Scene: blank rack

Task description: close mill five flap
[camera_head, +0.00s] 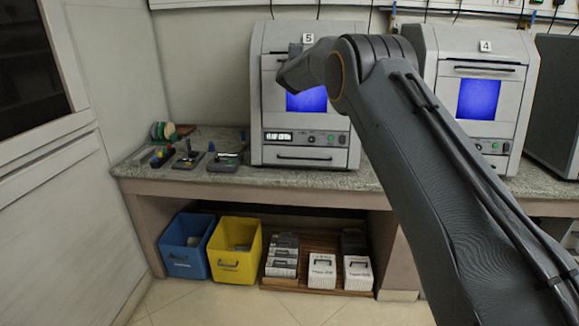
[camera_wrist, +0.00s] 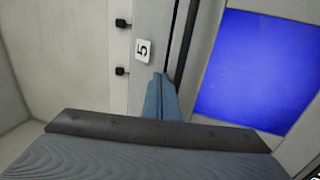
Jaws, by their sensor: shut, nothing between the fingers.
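Mill five (camera_head: 257,120) is a light grey machine on the counter with a "5" label, also seen in the wrist view (camera_wrist: 143,50). Its front flap with a blue window (camera_head: 310,100) stands upright and looks about flush with the front; I cannot tell whether it is fully shut. My gripper (camera_head: 294,50) is at the upper part of the flap, just below the label. In the wrist view my gripper fingers (camera_wrist: 161,98) are together and empty, beside the dark line at the flap's top edge; contact cannot be told. The blue window (camera_wrist: 255,75) fills the right there. My arm hides the flap's upper right.
Mill four (camera_head: 485,85) stands to the right, partly behind my arm. Small tools and spools (camera_head: 165,135) lie on the counter (camera_head: 230,188) at left. Below are a blue bin (camera_head: 183,262), a yellow bin (camera_head: 230,265) and several boxes (camera_head: 322,270).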

